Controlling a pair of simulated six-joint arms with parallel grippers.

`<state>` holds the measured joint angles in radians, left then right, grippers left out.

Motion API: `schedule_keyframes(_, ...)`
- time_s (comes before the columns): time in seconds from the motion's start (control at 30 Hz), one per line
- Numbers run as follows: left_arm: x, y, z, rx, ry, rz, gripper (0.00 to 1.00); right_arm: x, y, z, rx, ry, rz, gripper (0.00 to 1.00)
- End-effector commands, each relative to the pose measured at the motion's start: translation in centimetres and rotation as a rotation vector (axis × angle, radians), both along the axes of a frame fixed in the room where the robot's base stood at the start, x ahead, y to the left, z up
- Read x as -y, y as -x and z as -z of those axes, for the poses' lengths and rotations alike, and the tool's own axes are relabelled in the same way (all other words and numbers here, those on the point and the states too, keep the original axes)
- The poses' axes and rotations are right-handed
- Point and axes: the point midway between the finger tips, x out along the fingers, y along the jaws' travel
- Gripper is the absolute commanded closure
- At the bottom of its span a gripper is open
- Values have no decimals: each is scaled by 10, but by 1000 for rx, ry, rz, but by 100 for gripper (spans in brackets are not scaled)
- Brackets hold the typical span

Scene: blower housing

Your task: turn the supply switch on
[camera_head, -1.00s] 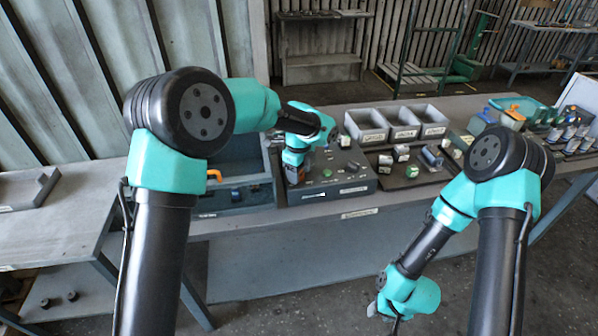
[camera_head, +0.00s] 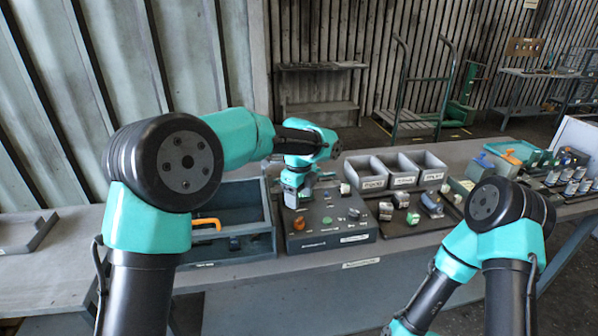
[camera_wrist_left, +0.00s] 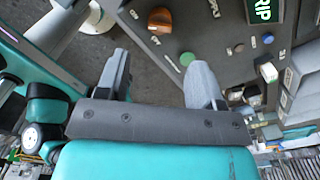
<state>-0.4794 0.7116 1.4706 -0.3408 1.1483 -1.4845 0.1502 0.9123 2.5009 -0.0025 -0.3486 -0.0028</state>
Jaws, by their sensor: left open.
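The dark control box (camera_head: 335,240) stands on the bench, with small controls and labels on its top. An orange-brown round knob (camera_head: 299,222) is at its left front, and a green button (camera_head: 327,220) is right of it. In the left wrist view the knob (camera_wrist_left: 160,20) lies beyond the fingertips, and the green button (camera_wrist_left: 187,59) shows beside one finger. I cannot read which control is the supply switch. My left gripper (camera_wrist_left: 158,65) is open and empty above the box, apart from the knob. My right gripper is out of view.
Grey bins (camera_head: 365,176) stand behind right, and small parts lie on a dark board right of the box.

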Motion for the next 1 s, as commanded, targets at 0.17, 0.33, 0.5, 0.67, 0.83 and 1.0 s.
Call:
schedule_keyframes(0.17, 0, -1, -36, 3, 3, -2, 39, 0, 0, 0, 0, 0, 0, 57)
schedule_keyframes(0.33, 0, 0, -64, 3, 2, -1, 39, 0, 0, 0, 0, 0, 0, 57)
schedule_keyframes(0.5, 0, 0, -79, 1, 1, 0, 39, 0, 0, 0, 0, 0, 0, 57)
schedule_keyframes(0.67, 0, 0, -81, 0, 0, 0, 39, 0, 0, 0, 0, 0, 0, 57)
schedule_keyframes(0.83, 0, 0, -81, 0, 0, -1, 39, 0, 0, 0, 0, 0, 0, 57)
schedule_keyframes(1.0, -8, 2, -82, 0, 11, 6, 39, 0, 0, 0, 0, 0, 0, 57)
